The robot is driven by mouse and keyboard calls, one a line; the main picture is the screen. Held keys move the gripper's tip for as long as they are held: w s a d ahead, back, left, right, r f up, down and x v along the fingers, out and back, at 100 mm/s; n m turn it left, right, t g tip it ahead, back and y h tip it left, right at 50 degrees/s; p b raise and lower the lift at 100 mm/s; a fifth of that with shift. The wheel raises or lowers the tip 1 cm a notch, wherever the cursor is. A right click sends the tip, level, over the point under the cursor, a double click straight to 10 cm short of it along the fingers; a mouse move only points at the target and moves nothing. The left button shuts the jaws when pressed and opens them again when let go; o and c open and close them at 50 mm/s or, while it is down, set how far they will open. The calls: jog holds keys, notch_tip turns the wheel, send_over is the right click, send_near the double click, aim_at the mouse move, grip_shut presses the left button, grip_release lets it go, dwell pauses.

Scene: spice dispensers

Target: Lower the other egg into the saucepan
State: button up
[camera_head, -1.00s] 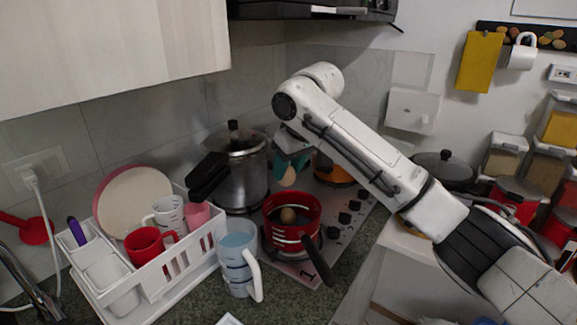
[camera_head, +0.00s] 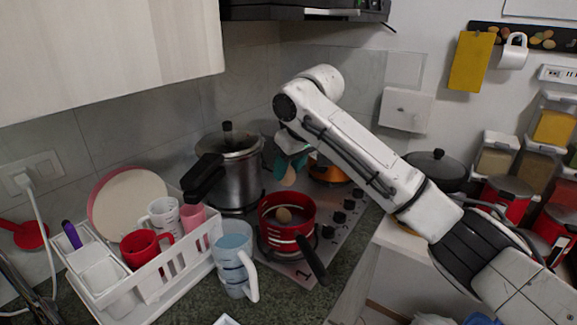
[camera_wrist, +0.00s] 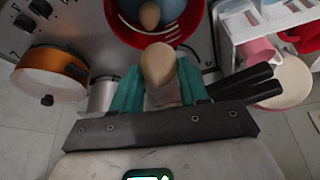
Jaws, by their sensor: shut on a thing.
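My gripper (camera_wrist: 158,85) has teal fingers and is shut on an egg (camera_wrist: 158,62). In the head view my gripper (camera_head: 290,168) holds this egg (camera_head: 289,178) above and behind the red saucepan (camera_head: 287,231). The saucepan sits on the stove with its dark handle pointing to the front right. A brown egg (camera_head: 284,214) is inside it. In the wrist view the saucepan (camera_wrist: 187,36) is at the top, with the other egg (camera_wrist: 149,14) in it, and the held egg is just short of its rim.
A pressure cooker (camera_head: 228,171) stands left of my gripper. An orange pot (camera_head: 330,172) is behind the arm, and stove knobs (camera_head: 338,217) lie right of the saucepan. A measuring jug (camera_head: 235,259) and a white dish rack (camera_head: 150,278) are at the left front.

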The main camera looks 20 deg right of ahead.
notch_tip(320, 180, down, 10)
jog(key=b, duration=0.2)
jog(key=shift+r, duration=0.2)
dwell(1.4)
jog(key=shift+f+b, duration=0.45)
jog(key=shift+f, duration=0.95)
dwell(1.2)
jog(key=o, duration=1.1)
jog(key=shift+o, duration=0.2)
jog(key=shift+r, duration=0.15)
jog(key=v, duration=1)
jog(key=shift+s+r+b, duration=0.2)
jog(key=shift+r+b, duration=0.05)
jog(key=shift+b, duration=0.1)
